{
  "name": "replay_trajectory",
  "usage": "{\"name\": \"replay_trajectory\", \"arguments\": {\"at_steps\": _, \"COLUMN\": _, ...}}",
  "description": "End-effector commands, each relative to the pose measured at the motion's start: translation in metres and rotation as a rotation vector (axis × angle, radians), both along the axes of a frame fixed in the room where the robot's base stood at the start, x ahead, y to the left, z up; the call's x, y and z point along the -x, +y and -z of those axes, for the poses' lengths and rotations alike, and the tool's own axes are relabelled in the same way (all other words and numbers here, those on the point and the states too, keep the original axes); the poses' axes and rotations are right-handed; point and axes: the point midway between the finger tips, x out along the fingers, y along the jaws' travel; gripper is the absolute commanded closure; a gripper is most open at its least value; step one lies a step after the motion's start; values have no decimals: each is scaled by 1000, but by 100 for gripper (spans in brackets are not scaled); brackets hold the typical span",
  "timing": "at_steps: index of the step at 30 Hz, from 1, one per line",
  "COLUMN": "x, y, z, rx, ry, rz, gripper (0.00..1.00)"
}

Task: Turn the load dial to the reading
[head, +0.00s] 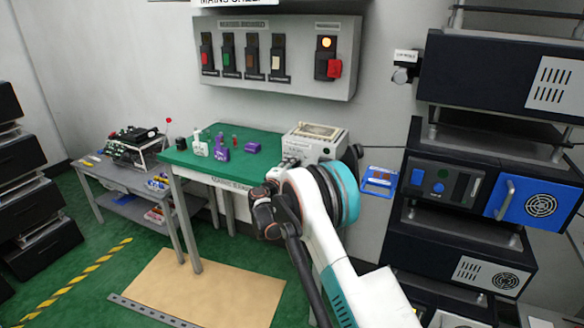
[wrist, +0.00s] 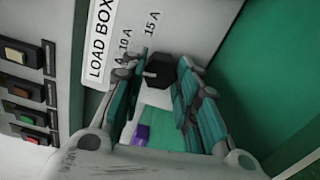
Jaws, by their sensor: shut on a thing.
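The load box (head: 326,150) is a grey box at the right end of the green bench, partly behind my arm in the head view. In the wrist view its face (wrist: 185,25) carries a "LOAD BOX" label and the marks 10 A and 15 A. The black load dial (wrist: 158,67) sits between the teal fingers of my gripper (wrist: 157,74), which is shut on it. The dial's pointer and exact setting cannot be made out. The head view hides the dial behind my wrist.
A wall panel (head: 278,85) above has several switches, a lit orange lamp and a red switch. Dark equipment racks (head: 455,205) stand on the right. A tan mat (head: 215,290) lies on the floor.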

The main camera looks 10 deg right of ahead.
Motion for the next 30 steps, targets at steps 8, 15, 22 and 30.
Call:
{"name": "replay_trajectory", "arguments": {"at_steps": 8, "x": 0, "y": 1, "z": 0, "rx": 212, "ry": 154, "rz": -2, "gripper": 95}}
{"name": "replay_trajectory", "arguments": {"at_steps": 15, "x": 0, "y": 1, "z": 0, "rx": 396, "ry": 287, "rz": -2, "gripper": 95}}
{"name": "replay_trajectory", "arguments": {"at_steps": 22, "x": 0, "y": 1, "z": 0, "rx": 554, "ry": 402, "rz": -2, "gripper": 95}}
{"name": "replay_trajectory", "arguments": {"at_steps": 30, "x": 0, "y": 1, "z": 0, "rx": 684, "ry": 496, "rz": -2, "gripper": 95}}
